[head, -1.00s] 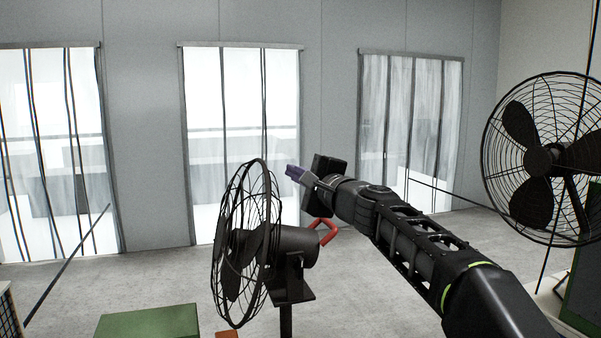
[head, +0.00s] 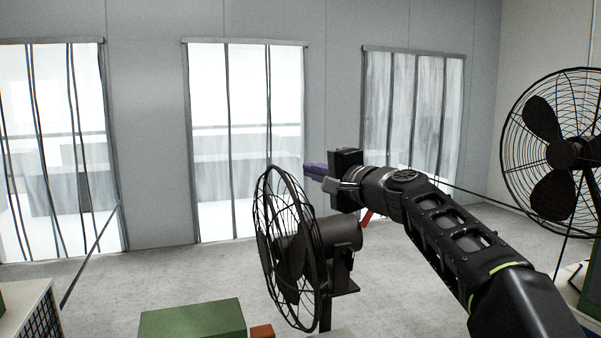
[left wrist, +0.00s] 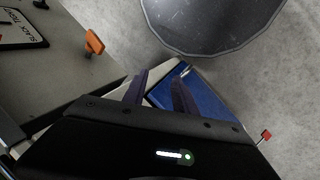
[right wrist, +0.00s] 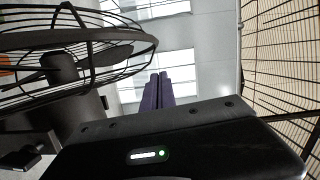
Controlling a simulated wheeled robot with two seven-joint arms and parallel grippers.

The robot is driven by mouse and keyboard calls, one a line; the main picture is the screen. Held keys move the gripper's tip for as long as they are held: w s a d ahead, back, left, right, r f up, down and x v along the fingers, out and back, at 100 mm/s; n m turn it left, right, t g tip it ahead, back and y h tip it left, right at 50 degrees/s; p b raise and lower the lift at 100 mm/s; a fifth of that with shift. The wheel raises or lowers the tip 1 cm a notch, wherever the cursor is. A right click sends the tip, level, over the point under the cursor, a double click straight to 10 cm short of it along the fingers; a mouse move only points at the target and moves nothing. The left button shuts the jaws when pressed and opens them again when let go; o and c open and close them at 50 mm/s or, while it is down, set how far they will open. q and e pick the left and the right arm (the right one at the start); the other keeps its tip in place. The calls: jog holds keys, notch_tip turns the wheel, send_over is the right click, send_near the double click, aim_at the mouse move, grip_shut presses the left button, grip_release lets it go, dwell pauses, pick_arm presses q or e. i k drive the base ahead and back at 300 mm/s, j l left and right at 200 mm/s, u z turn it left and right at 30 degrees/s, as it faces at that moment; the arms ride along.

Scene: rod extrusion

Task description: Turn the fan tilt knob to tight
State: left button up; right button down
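The near fan's black cage (head: 290,250) stands on a post in the middle of the head view, with its motor housing (head: 340,234) at the back. A red looped part (head: 367,217) shows behind the housing, mostly hidden by my right arm. My left gripper (left wrist: 160,92) is open.
A second caged fan (head: 562,150) stands at right. A green box (head: 192,318) and an orange block (head: 262,331) are low in front. The left wrist view shows a blue item (left wrist: 178,85), a grey disc (left wrist: 212,22) and an orange part (left wrist: 95,42). Wire mesh (right wrist: 285,65) is close on the right.

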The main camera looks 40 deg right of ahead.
aim_at(348, 257)
jog(key=j, duration=0.25)
jog(key=k, duration=1.3)
jog(key=j+z, duration=0.05)
